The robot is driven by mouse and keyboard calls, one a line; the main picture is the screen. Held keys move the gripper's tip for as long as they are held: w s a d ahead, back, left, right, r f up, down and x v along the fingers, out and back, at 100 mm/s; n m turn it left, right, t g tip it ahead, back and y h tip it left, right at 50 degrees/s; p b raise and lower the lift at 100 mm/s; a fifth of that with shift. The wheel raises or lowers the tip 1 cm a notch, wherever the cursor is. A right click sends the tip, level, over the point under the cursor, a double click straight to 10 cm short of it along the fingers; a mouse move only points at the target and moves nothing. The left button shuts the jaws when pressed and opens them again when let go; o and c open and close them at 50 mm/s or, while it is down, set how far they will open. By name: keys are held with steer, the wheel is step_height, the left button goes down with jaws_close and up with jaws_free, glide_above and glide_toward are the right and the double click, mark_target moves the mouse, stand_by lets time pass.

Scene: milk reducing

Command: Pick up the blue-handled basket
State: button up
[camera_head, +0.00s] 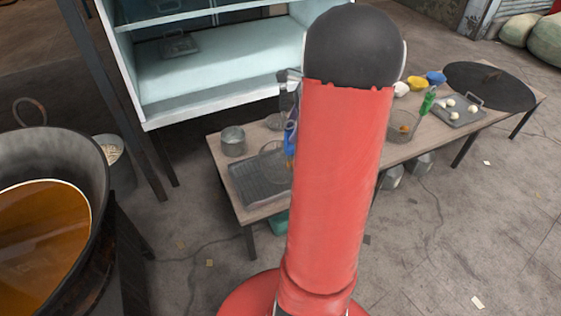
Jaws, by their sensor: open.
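The blue-handled basket (274,161) is a round wire basket on the near left part of the low wooden table. Its blue handle (290,138) rises on its right side, close against the outline of my arm. My raised red arm with its dark rounded top covers the middle of the view and hides the area right of the basket. I cannot make out my gripper or its fingers.
A metal pot (233,141) and dark rack (257,180) flank the basket. A partly hidden dark item (288,98) stands behind it. A green-handled basket (404,126), tray (458,112) and black round plate (490,86) lie right. An oil vat (50,160) stands left, a cabinet (200,85) behind.

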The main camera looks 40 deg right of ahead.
mark_target(289, 134)
steer(key=x, duration=0.3)
steer(key=shift+w+a+f, duration=0.1)
steer(key=shift+w+f, duration=0.05)
steer(key=shift+f, duration=0.1)
steer(key=c, duration=1.1)
steer(key=shift+r, duration=0.1)
